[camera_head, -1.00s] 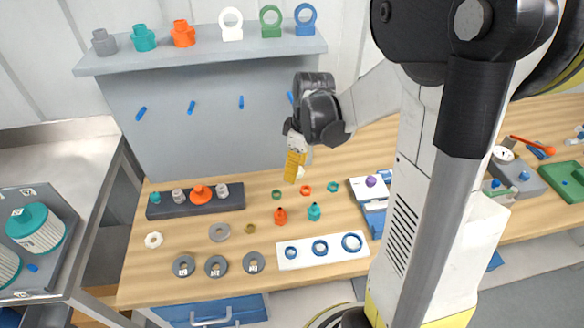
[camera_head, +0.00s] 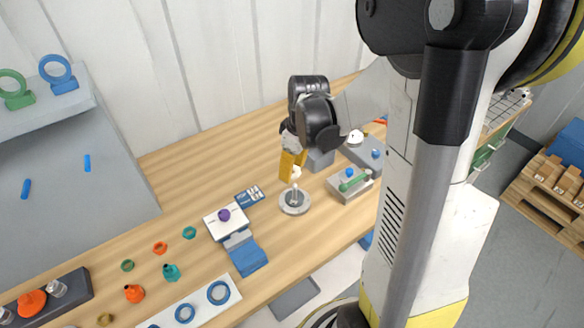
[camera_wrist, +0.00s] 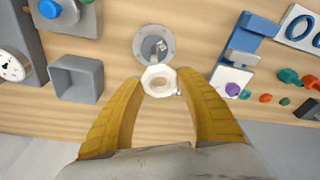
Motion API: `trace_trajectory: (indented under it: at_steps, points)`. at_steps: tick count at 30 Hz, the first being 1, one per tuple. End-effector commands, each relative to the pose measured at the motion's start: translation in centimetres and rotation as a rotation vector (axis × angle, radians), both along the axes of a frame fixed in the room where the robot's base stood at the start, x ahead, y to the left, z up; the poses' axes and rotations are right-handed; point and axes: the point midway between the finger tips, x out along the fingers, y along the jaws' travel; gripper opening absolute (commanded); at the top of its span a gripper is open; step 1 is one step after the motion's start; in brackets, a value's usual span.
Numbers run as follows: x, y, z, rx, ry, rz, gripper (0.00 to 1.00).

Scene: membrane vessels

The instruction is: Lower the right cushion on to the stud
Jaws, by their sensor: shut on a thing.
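The stud (camera_head: 294,190) rises from a round grey metal base (camera_head: 294,207) on the bench. The base (camera_wrist: 141,42) also shows just beyond the cushion in the wrist view. The cushion looks close above the stud; contact cannot be told.
A grey open box (camera_wrist: 77,79) and a white dial (camera_wrist: 12,66) stand left of the base in the wrist view. A blue and white fixture (camera_head: 246,255) with a purple knob stands left.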

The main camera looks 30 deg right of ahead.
Motion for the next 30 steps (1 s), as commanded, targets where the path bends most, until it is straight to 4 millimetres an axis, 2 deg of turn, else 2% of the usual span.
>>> trace_trajectory:
  at_steps: [11,30]
  points:
    - [0.0,0.0,-0.9,0.000,0.000,-0.007,0.28]
    - [0.0,0.0,-5.7,0.000,0.000,-0.007,0.28]
